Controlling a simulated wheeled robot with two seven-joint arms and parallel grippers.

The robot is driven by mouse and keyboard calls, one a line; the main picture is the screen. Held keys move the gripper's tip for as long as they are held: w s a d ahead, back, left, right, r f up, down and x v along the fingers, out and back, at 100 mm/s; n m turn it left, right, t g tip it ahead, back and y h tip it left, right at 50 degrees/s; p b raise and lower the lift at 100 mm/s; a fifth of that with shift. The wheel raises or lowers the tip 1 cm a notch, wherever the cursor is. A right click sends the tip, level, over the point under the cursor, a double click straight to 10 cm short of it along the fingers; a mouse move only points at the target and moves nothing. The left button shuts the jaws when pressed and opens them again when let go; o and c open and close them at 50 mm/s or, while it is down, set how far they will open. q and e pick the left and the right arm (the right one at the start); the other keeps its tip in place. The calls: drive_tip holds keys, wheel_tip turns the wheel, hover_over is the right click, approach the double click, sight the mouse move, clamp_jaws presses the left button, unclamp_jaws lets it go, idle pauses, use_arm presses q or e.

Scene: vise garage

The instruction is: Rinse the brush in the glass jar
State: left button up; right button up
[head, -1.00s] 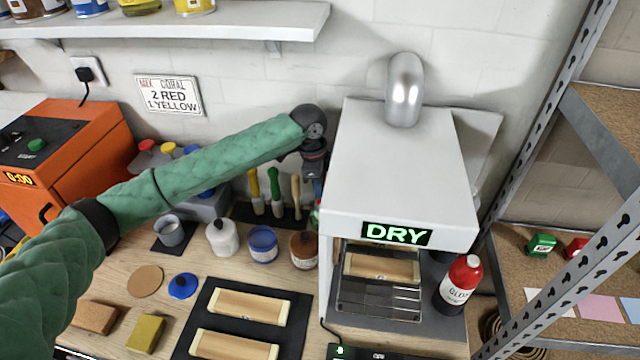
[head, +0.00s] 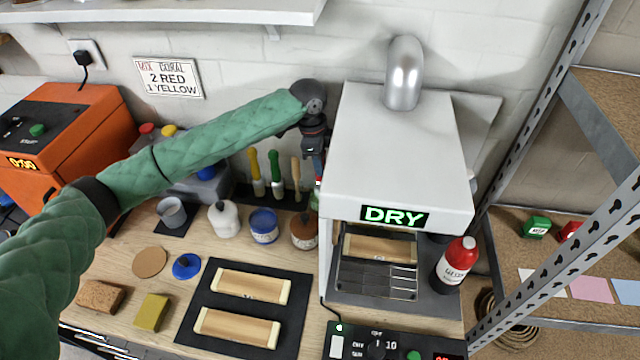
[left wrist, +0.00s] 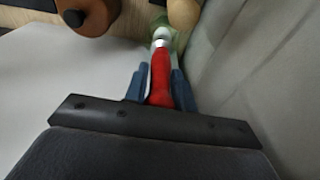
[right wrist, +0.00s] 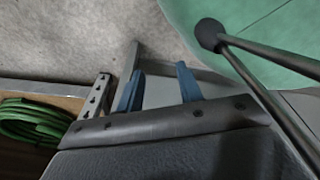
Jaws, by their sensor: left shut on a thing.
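My left gripper (head: 317,168) is in the gap between the white drying box and the row of brushes, and the box hides part of it. In the left wrist view it is shut on the red-handled brush (left wrist: 160,76), whose pale ferrule points away from the gripper. A greenish, see-through thing (left wrist: 163,22), seemingly the glass jar, is at the brush's far end. Whether the bristles are inside it cannot be told. My right gripper (right wrist: 158,85) shows only in its own wrist view, with its fingers apart and nothing between them.
The white drying box (head: 400,150) stands close to the right of my left gripper. Several brushes (head: 275,170) stand at the wall to the left. A brown jar (head: 304,232) and blue tin (head: 264,226) stand in front. A red-capped bottle (head: 457,262) is right of the box.

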use_arm(q)
drive_tip(key=shift+r+p, duration=0.35)
drive_tip(key=shift+r, duration=0.4)
drive_tip(key=shift+r+p, duration=0.25)
drive_tip(key=shift+p, duration=0.15)
drive_tip(key=shift+r+p, duration=0.35)
drive_tip(key=shift+r, duration=0.05)
drive_tip(key=shift+r+p, duration=0.45)
drive_tip(key=shift+r, duration=0.15)
drive_tip(key=shift+r+p, duration=0.3)
drive_tip(key=shift+r, duration=0.1)
drive_tip(key=shift+r+p, duration=0.3)
drive_tip(key=shift+r, duration=0.35)
drive_tip(key=shift+r+p, duration=0.25)
drive_tip(key=shift+p, duration=0.2)
drive_tip(key=shift+r+p, duration=0.4)
drive_tip(key=shift+r, duration=0.35)
use_arm(e)
drive_tip(key=s+d+r, duration=0.2)
drive_tip(key=s, duration=0.6)
drive_tip(key=shift+s+d+r+g, duration=0.3)
drive_tip(key=shift+s+d+g, duration=0.05)
drive_tip(key=shift+s+g, duration=0.05)
